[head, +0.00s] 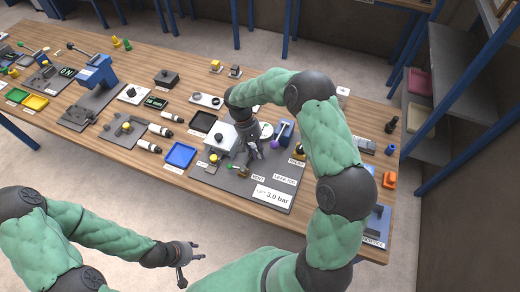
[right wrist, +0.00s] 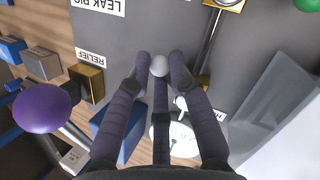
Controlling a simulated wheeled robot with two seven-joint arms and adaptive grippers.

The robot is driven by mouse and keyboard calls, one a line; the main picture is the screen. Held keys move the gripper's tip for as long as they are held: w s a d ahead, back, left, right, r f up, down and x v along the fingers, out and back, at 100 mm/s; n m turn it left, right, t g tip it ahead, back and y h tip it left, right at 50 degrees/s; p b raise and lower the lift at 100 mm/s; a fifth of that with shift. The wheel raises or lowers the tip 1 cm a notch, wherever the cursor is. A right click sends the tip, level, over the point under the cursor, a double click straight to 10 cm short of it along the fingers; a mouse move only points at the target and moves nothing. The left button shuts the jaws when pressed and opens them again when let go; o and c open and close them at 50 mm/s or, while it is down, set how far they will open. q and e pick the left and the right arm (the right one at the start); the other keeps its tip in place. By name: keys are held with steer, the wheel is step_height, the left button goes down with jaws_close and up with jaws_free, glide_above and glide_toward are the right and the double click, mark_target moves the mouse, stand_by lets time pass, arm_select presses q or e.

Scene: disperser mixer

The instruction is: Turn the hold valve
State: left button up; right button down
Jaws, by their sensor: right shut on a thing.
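My right gripper (head: 254,151) is over the grey leak rig panel (head: 222,178). In the right wrist view its fingers (right wrist: 160,68) are closed around a white ball knob (right wrist: 159,64). The knob's stem and valve body are hidden behind the fingers. I read no HOLD label. A purple ball knob (right wrist: 42,108) is left of the fingers, near the brass relief block (right wrist: 90,82); it also shows in the head view (head: 274,144). A silver rod (right wrist: 211,34) runs to a brass block (right wrist: 225,4). My left gripper (head: 186,262) is open and empty, off the table's front.
A green knob (head: 229,167) and the 3.0 bar sign (head: 272,196) are near the gripper. A blue block (head: 286,131) stands just beyond. A blue tray (head: 181,154) and several dark-and-white cylinders lie left. A shelf rack (head: 462,100) stands at the right.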

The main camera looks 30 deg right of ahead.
steer(key=m, duration=0.2)
steer(key=a+m+y, duration=0.1)
steer(key=m, duration=0.1)
steer(key=m+y+p, duration=0.1)
steer(key=shift+w+a+r+m, duration=0.1)
steer(key=shift+w+a+m, duration=0.1)
steer(key=shift+a+m, duration=0.2)
steer(key=shift+w+a+m+t+y+p, duration=0.15)
steer(key=shift+a+m+y+p, duration=0.2)
steer(key=shift+m, duration=0.5)
steer(key=shift+w+m+t+y+p, duration=0.1)
steer(key=shift+w+m+y, duration=0.1)
steer(key=shift+m+y, duration=0.45)
steer(key=shift+w+a+m+t+y+p, duration=0.15)
steer(key=shift+a+m+y+p, duration=0.1)
steer(key=shift+m, duration=0.75)
steer(key=c, duration=1.1)
jaws_free()
steer(key=shift+c, duration=0.2)
steer(key=v, duration=1.2)
